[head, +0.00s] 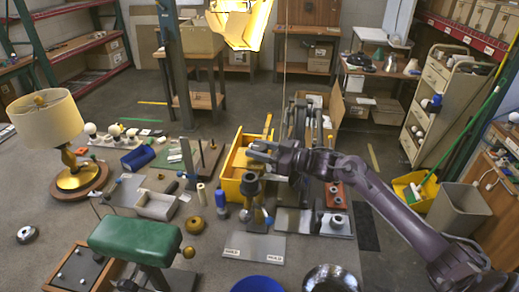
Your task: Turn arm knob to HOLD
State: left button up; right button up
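My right gripper (256,151) reaches in from the right, over the yellow bin. Its two fingers point left with a narrow gap between them, and nothing shows in the gap. A grey base plate (252,249) carries two small white labels on its front edge, too small to read surely. A dark upright stand (251,188) rises at its back, below and in front of my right gripper. A small blue-tipped knob (268,221) shows low by the stand. I cannot tell surely whether it is the arm knob, or its setting. My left gripper is not in view.
A yellow bin (232,184) stands behind the stand, with dark metal posts (299,120) to its right. A green padded stool (137,236) is front left. A brass lamp (76,170) with a cream shade stands far left. A blue bowl (257,285) lies in front.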

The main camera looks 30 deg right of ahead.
jog(key=shift+c, duration=0.8)
jog(key=shift+s+a+r+m+t+h+p, duration=0.15)
jog(key=shift+m+t+h+p, duration=0.3)
jog(key=shift+p, duration=0.3)
jog(key=shift+m+t+h+p, duration=0.25)
jog(key=shift+m+h+p, duration=0.1)
jog(key=shift+h, duration=0.3)
jog(key=o, duration=1)
jog(key=shift+c, duration=0.2)
